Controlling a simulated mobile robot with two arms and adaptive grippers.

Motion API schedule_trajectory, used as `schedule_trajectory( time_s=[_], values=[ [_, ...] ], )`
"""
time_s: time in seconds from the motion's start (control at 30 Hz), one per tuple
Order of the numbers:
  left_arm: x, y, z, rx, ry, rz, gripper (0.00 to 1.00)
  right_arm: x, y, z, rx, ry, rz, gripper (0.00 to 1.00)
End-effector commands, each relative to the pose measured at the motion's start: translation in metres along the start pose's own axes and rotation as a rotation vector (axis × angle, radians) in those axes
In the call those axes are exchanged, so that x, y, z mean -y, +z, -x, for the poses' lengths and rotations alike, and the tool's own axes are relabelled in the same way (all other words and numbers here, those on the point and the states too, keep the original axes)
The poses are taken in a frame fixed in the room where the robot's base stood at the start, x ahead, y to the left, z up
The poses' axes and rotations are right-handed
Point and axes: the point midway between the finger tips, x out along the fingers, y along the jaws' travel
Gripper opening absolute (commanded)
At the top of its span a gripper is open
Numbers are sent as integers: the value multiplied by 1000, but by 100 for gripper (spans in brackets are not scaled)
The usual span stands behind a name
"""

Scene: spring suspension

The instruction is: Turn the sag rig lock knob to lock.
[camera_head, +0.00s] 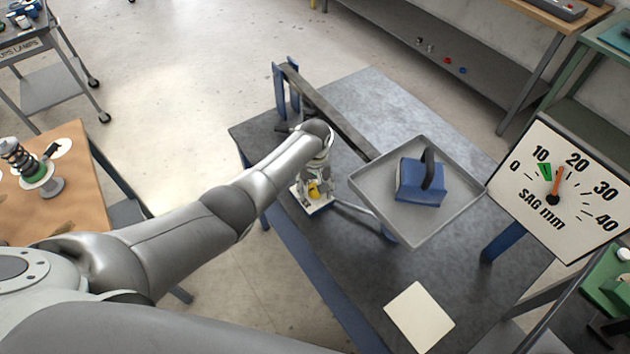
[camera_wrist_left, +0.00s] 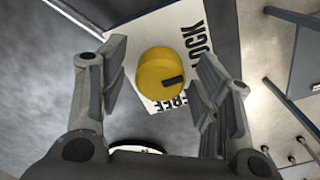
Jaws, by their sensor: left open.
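The yellow lock knob (camera_wrist_left: 156,72) sits on a white plate (camera_wrist_left: 165,28) marked LOCK and, partly hidden, what looks like FREE. A dark mark lies on the knob's right side, facing the lettering; I cannot tell which word it points to. My left gripper (camera_wrist_left: 163,78) is open, with one finger on each side of the knob and visible gaps to it. In the head view the left gripper (camera_head: 314,172) hangs over the plate, and a bit of the yellow knob (camera_head: 314,188) shows under it.
The rig's dark beam (camera_head: 335,115) runs to a grey tray (camera_head: 455,212) holding a blue weight (camera_head: 420,184). The sag gauge (camera_head: 557,188) has its orange needle between 10 and 20. A blank pale card (camera_head: 419,316) lies on the dark table (camera_head: 370,95). A wooden bench (camera_head: 75,195) stands left.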

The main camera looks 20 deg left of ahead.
Motion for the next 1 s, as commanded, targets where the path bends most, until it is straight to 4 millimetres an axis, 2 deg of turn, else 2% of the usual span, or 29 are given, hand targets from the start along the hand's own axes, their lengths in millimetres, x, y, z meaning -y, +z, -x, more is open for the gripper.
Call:
schedule_trajectory(
  time_s=[0.27,0.5,0.7,0.83,1.0],
  values=[
    [0,-1,27,-3,2,1,58,2,-1,0,-2,-3,-1,40],
    [0,-1,74,-4,3,0,58,3,-2,0,-2,-3,-2,40],
    [0,-1,106,-2,1,1,58,3,-2,0,-2,-4,-2,40],
    [0,0,116,-1,0,1,58,3,-2,0,-2,-4,-2,40],
    [0,0,118,0,0,1,58,3,-2,0,-2,-4,-2,40]
  ],
)
